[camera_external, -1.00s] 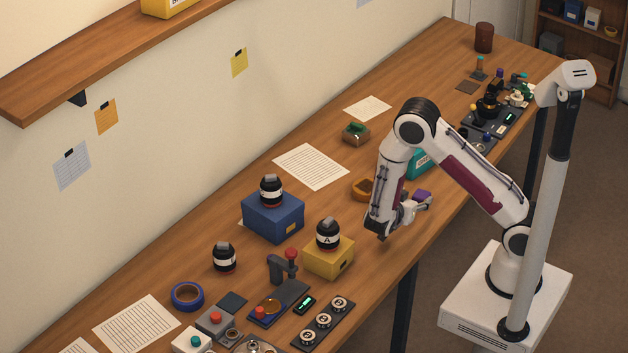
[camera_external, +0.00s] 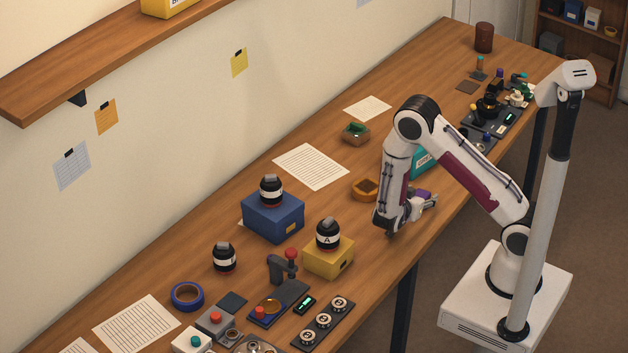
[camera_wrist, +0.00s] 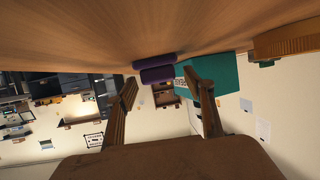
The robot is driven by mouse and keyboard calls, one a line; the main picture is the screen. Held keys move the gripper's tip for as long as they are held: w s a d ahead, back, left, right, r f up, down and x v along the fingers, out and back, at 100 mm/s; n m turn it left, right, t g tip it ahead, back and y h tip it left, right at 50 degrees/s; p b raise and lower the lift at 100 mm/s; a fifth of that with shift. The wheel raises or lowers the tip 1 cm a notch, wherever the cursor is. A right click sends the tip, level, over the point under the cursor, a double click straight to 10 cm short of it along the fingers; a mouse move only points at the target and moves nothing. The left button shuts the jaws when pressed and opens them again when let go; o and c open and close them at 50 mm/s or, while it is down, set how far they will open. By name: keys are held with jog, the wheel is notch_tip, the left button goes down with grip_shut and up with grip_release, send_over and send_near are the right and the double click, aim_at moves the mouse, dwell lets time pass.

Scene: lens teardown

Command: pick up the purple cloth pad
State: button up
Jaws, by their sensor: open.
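The purple cloth pad (camera_external: 422,195) is on the bench beside my gripper in the external view, partly hidden by it. In the wrist view the purple pad (camera_wrist: 157,74) shows near the top centre, as two purple bands one above the other, ahead of the fingertips. My gripper (camera_external: 433,203) is low over the bench, pointing to the right. In the wrist view my gripper (camera_wrist: 160,84) is open, with its fingers apart on either side of the pad's direction. Nothing is between the fingers.
A teal box (camera_external: 422,162) stands just behind the pad; it also shows right of the pad in the wrist view (camera_wrist: 215,76). An orange-brown ring-shaped holder (camera_external: 366,189) lies to the left. A yellow box (camera_external: 328,258) with a black lens stands nearer the front.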

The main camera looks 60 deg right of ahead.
jog(key=shift+c, duration=0.4)
jog(key=c, duration=1)
jog(key=shift+r, duration=0.2)
notch_tip(320, 180, up, 10)
jog(key=shift+f, duration=0.2)
dwell(0.3)
